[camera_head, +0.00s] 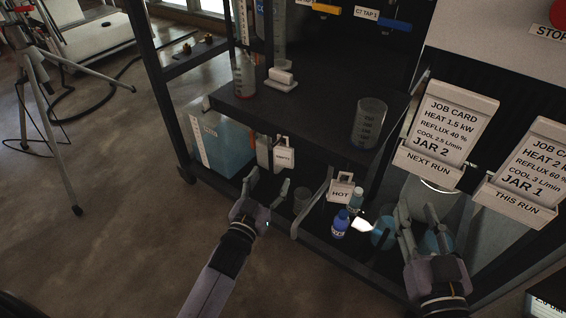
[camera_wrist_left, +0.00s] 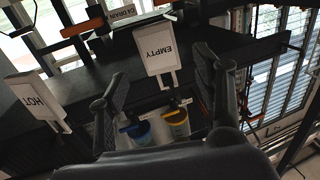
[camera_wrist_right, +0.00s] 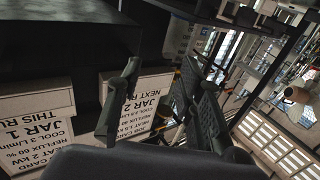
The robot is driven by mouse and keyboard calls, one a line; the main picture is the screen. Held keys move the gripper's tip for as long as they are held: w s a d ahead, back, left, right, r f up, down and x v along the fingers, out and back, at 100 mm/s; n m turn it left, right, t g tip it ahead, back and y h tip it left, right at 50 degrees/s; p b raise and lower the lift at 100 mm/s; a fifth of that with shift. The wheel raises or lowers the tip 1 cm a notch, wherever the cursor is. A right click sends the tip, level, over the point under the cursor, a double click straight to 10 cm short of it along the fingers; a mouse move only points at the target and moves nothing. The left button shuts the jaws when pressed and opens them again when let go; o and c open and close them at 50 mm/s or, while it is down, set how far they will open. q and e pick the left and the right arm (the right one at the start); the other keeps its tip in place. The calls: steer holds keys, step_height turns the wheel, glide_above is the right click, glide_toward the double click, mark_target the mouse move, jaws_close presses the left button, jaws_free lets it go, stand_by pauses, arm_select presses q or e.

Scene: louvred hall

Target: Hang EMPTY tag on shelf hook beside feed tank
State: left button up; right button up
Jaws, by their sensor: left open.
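The white EMPTY tag (camera_head: 284,157) is upright at the lower shelf, right of the blue-filled tank (camera_head: 228,146). In the left wrist view the EMPTY tag (camera_wrist_left: 157,52) is ahead, in line with the gap between my fingers. My left gripper (camera_head: 268,183) is open and empty, just below and in front of that tag, apart from it. A white HOT tag (camera_head: 341,191) is further right; it also shows in the left wrist view (camera_wrist_left: 36,94). My right gripper (camera_head: 417,209) is open and empty, below the job cards. I cannot make out which part is the shelf hook.
A glass beaker (camera_head: 369,122) and a cylinder with red liquid (camera_head: 244,78) stand on the upper shelf (camera_head: 310,103). A blue bottle (camera_head: 340,224) stands low near the HOT tag. Job cards (camera_head: 454,125) hang at the right.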

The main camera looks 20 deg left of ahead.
mark_target(282, 159)
arm_select(q)
steer(key=w, duration=0.1)
steer(key=w+b, duration=0.1)
steer(key=w, duration=0.1)
steer(key=w+b, duration=0.1)
steer(key=w, duration=0.1)
steer(key=shift+w+d+f, duration=0.15)
steer(key=shift+d, duration=0.1)
steer(key=w, duration=0.3)
steer(key=shift+d+b, duration=0.15)
steer(key=shift+b, duration=0.15)
steer(key=shift+w, duration=0.7)
arm_select(e)
steer(key=s+r+t+y, duration=0.2)
steer(key=s+r+t, duration=0.2)
steer(key=r+t, duration=0.3)
steer(key=shift+a+r+t+y, duration=0.3)
steer(key=shift+r+y, duration=0.1)
steer(key=shift+r, duration=1.85)
steer(key=shift+w+f+g, duration=0.65)
steer(key=shift+f+g, duration=0.05)
steer(key=shift+f, duration=0.15)
